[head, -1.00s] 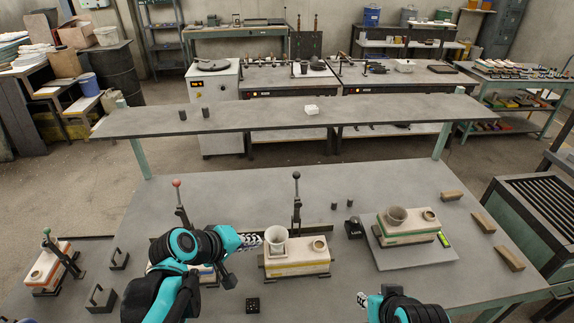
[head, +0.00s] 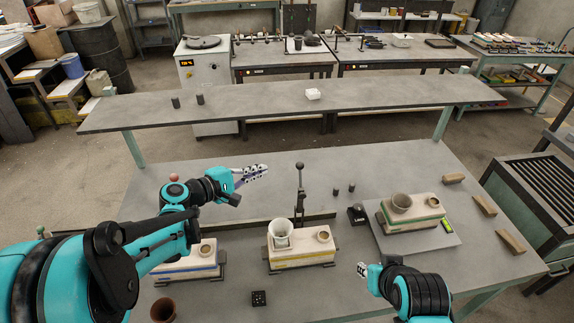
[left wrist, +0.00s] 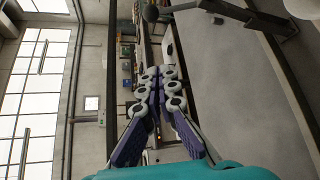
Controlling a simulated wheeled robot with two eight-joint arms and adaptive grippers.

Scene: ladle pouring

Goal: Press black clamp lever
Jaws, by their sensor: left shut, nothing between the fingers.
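The black clamp lever (head: 300,192) stands upright with a round black knob, behind a cream mould box (head: 305,249) carrying a white funnel cup (head: 280,233). My left gripper (head: 262,170) is shut and empty, left of the lever near knob height, pointing right and apart from it. In the left wrist view the closed fingers (left wrist: 160,82) show at the middle.
A red-knobbed lever (head: 174,178) is partly hidden behind my left arm, with another mould box (head: 195,260) below. A second funnel box (head: 411,212) sits on a scale at right. A raised shelf (head: 270,107) spans the back. A brown cup (head: 163,310) stands in front.

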